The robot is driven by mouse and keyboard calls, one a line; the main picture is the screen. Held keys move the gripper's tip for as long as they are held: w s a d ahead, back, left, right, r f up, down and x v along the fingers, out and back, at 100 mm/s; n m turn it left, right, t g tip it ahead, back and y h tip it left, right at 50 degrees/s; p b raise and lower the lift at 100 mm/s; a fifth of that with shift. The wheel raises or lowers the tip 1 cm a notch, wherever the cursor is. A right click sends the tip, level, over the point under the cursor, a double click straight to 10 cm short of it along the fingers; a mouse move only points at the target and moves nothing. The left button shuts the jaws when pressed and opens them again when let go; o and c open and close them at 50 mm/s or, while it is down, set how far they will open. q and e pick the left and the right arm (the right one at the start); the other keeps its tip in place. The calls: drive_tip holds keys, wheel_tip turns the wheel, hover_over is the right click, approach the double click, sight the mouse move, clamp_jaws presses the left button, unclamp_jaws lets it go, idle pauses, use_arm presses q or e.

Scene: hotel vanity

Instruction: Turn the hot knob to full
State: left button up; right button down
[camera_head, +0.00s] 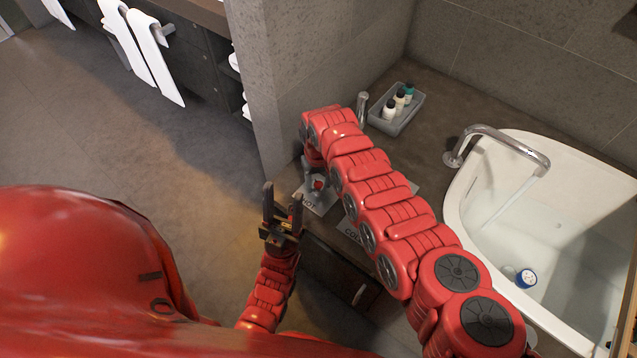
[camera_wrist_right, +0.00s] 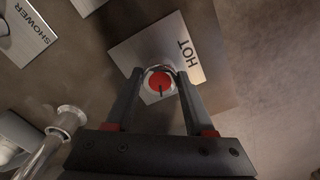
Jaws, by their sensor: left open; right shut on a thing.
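The hot knob (camera_wrist_right: 160,79) has a red face with a dark mark pointing toward the bottom of the right wrist view. It sits on a metal plate labelled HOT (camera_wrist_right: 196,42). My right gripper (camera_wrist_right: 160,88) is shut on the knob, one finger on each side. In the head view the red knob (camera_head: 318,184) shows beside my right arm, which hides much of that hand. My left gripper (camera_head: 283,203) is open and empty, just left of the HOT plate (camera_head: 311,204).
The COLD plate (camera_head: 349,231) is partly under my right arm. The white bathtub (camera_head: 463,190) holds water and a small blue-and-white round object (camera_head: 526,278). A grey tray (camera_head: 411,117) of bottles stands behind. A SHOWER plate (camera_wrist_right: 30,30) shows upper left. Open floor lies left.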

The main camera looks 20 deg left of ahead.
sight(319, 186)
drive_tip(key=shift+n+b, duration=0.75)
drive_tip(key=shift+n, duration=1.45)
drive_tip(key=shift+c, duration=1.3)
unclamp_jaws()
drive_tip(key=shift+r, duration=0.1)
drive_tip(key=shift+r, duration=0.35)
wheel_tip(319, 186, up, 16)
drive_tip(key=p, duration=0.1)
drive_tip(key=shift+r, duration=0.25)
